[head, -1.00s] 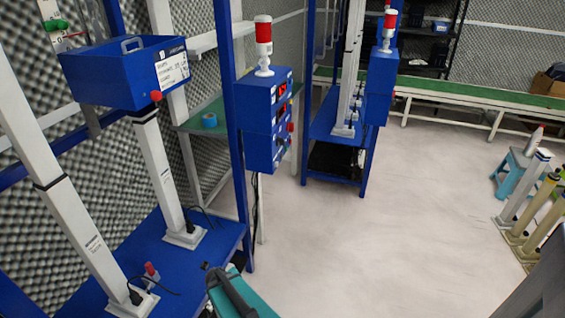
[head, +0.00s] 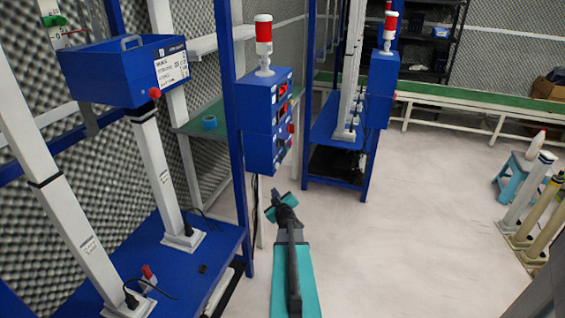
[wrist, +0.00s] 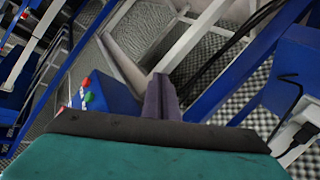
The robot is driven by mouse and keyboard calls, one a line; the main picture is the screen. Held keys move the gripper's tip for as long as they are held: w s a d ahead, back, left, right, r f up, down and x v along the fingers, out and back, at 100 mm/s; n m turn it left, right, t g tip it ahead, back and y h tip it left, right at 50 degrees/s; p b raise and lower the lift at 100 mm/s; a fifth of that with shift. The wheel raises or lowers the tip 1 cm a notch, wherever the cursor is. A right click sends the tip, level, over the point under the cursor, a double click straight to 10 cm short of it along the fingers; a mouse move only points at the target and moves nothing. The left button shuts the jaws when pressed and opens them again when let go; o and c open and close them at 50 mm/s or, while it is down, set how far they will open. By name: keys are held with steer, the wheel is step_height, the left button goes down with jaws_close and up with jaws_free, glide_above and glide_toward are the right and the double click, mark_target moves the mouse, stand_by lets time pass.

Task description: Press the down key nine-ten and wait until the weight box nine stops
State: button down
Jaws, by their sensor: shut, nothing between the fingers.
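A blue weight box (head: 115,75) with a handle, a white label and a red knob sits on a white column at the left; I cannot read its number. A blue control box (head: 262,105) with red displays and a red-and-white lamp hangs on the blue post, with another blue box (head: 265,152) below it. My gripper (head: 277,196) is in front of and below these boxes, apart from them. In the wrist view my shut, empty fingers (wrist: 160,98) show beside a blue box with red and green buttons (wrist: 86,90). The key markings are too small to read.
A second white column (head: 60,205) stands on the blue base (head: 175,265) at the left. A similar blue rig (head: 340,130) stands behind. A stool (head: 515,175) and several posts are at the right. The pale floor (head: 400,220) between is clear.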

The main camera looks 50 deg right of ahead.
mark_target(282, 158)
steer(key=s+d+r+n+t+y+b, duration=0.1)
steer(key=s+d+r+n+t, duration=0.4)
steer(key=s+d+r, duration=0.5)
step_height(282, 158, up, 3)
steer(key=shift+s+r+n+b, duration=0.2)
steer(key=shift+s+n+b, duration=0.15)
steer(key=shift+s, duration=0.9)
steer(key=shift+w+a, duration=0.1)
steer(key=shift+w, duration=0.1)
steer(key=w+a+b, duration=0.1)
steer(key=w+a, duration=0.1)
steer(key=w, duration=0.6)
steer(key=shift+a+b, duration=0.3)
steer(key=shift+b, duration=0.1)
steer(key=shift+w, duration=0.25)
stand_by(0.6)
steer(key=shift+w+a, duration=0.1)
steer(key=shift+w, duration=0.2)
